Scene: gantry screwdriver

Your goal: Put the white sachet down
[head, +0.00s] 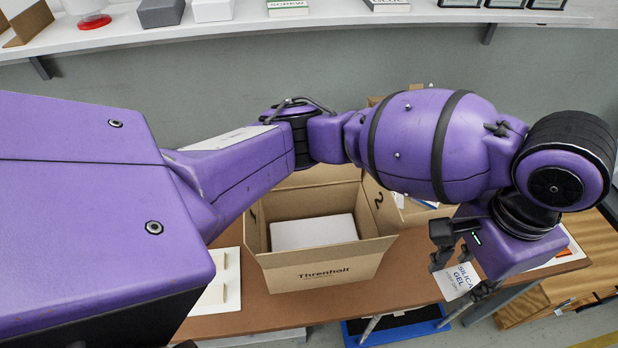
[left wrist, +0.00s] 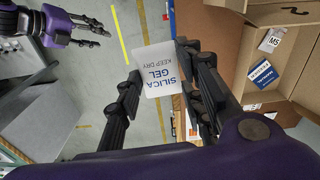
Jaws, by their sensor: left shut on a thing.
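The white sachet (head: 456,283) is printed "SILICA GEL" and hangs at the right of the head view, by the table's front edge. It shows larger in the left wrist view (left wrist: 160,72), with floor behind much of it. My left gripper (head: 460,272) is shut on it, with fingers on both sides of it in the left wrist view (left wrist: 158,62). My right gripper (left wrist: 97,32) shows at the top left of the left wrist view, empty, its fingers apart.
An open cardboard box (head: 325,275) marked "Threnholt" stands on the brown table (head: 240,315), with a white block (head: 314,232) inside. Another open carton (left wrist: 268,28) holds labelled packets. A blue tray (head: 400,326) is lower down. A shelf (head: 250,28) runs along the wall.

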